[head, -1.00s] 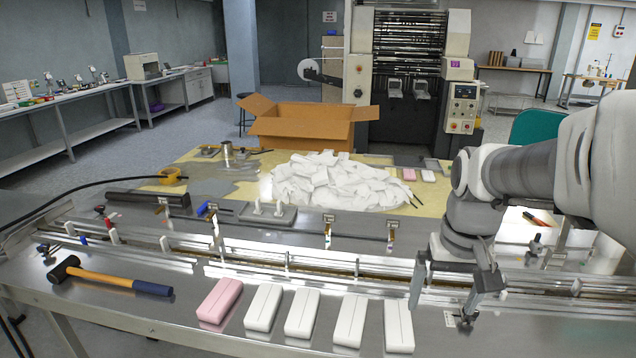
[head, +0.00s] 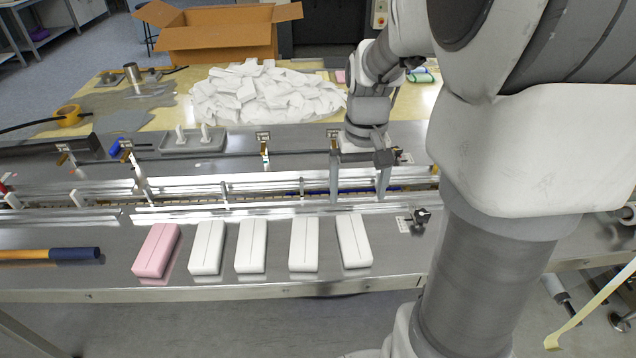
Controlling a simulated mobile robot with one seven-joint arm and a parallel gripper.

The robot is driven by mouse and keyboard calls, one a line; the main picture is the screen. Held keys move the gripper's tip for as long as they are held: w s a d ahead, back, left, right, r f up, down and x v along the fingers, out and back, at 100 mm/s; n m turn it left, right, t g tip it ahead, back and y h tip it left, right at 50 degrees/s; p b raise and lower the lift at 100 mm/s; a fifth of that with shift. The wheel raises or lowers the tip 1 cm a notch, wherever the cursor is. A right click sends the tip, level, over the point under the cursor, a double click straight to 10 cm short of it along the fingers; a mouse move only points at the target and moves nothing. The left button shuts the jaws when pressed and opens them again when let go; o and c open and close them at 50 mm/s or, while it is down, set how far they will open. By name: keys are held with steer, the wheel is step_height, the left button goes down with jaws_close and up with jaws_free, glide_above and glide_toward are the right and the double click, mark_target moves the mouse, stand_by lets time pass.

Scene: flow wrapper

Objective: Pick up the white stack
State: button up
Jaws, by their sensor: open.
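Several white stacks stand in a row on the near steel ledge, each a flat oblong block with a dark line along its top. From left to right they are a first (head: 207,249), a second (head: 251,247), a third (head: 304,244) and a rightmost one (head: 354,242). A pink stack (head: 156,251) lies at the left end of the row. My gripper (head: 358,195) is open, fingers pointing down, with nothing seen between them. In the picture it is just beyond the rightmost white stack, over the rails. Its height above them is hard to tell.
Metal conveyor rails (head: 270,195) run behind the row. A hammer handle (head: 75,254) lies left of the pink stack, and a small dark fitting (head: 421,216) stands to the right. A heap of white packets (head: 265,95) and a cardboard box (head: 215,38) are farther back.

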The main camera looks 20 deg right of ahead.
mark_target(353, 235)
step_height(353, 235, down, 14)
steer(key=shift+d+b, duration=0.1)
steer(key=shift+b, duration=1.1)
steer(key=c, duration=1.3)
steer(key=shift+o, duration=0.2)
steer(key=shift+r, duration=0.15)
